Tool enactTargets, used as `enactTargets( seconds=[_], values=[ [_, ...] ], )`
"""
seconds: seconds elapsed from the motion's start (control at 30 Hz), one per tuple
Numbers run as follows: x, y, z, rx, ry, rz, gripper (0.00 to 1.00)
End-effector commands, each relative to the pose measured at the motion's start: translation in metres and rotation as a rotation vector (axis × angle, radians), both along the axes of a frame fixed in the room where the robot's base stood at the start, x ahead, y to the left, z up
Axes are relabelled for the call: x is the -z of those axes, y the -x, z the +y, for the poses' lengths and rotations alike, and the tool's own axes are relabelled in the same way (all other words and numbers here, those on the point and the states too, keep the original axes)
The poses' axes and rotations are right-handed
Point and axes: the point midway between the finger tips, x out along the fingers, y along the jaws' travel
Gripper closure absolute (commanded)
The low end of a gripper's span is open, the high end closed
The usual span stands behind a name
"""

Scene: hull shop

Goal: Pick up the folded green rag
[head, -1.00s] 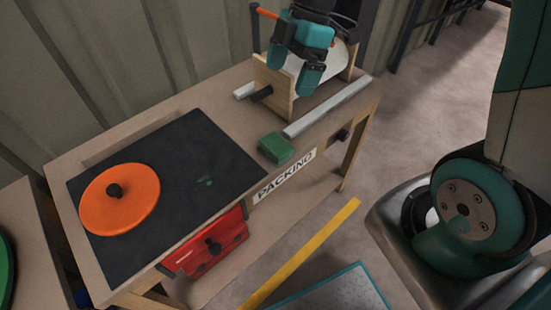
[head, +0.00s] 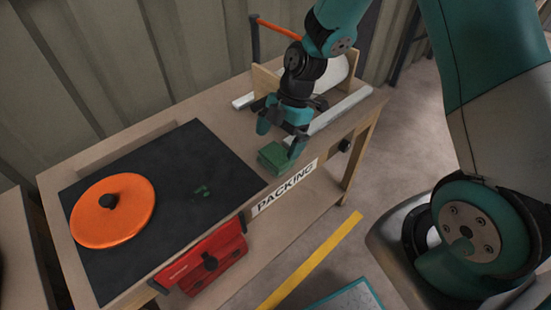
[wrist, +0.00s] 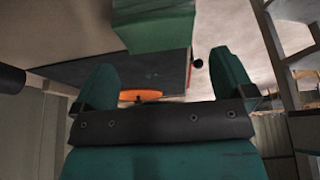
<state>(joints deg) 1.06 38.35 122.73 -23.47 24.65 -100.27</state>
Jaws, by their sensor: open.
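The folded green rag (head: 273,157) lies as a small block on the wooden packing bench, just right of the black mat. My gripper (head: 281,141) is open, pointing down, with its fingers above and around the rag's near area. In the wrist view the green rag (wrist: 155,25) shows at the top, beyond the space between the open fingertips (wrist: 166,68). The rag does not look held, and I cannot tell whether a finger touches it.
The black mat (head: 150,240) holds an orange disc (head: 130,225) with a black knob. A roll stand (head: 335,75) and pale rails (head: 345,108) are behind the gripper. A red case (head: 205,262) hangs at the bench's front, beside the PACKING label (head: 285,187).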

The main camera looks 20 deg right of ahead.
Motion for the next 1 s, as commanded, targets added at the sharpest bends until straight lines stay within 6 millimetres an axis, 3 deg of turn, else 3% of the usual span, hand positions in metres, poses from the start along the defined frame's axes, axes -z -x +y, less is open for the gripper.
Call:
enactTargets(
  seconds=[0.33, 0.63, 0.67, 0.83, 1.0],
  values=[
    [0.044, 0.005, 0.012, -0.002, 0.001, 0.004, 0.0],
    [0.05, 0.005, 0.014, 0.001, 0.001, 0.0, 0.0],
    [0.05, 0.005, 0.014, 0.001, 0.001, 0.0, 0.02],
    [0.05, 0.005, 0.014, 0.001, 0.0, 0.0, 0.41],
    [0.05, 0.005, 0.014, 0.001, 0.0, 0.0, 0.46]
  ],
)
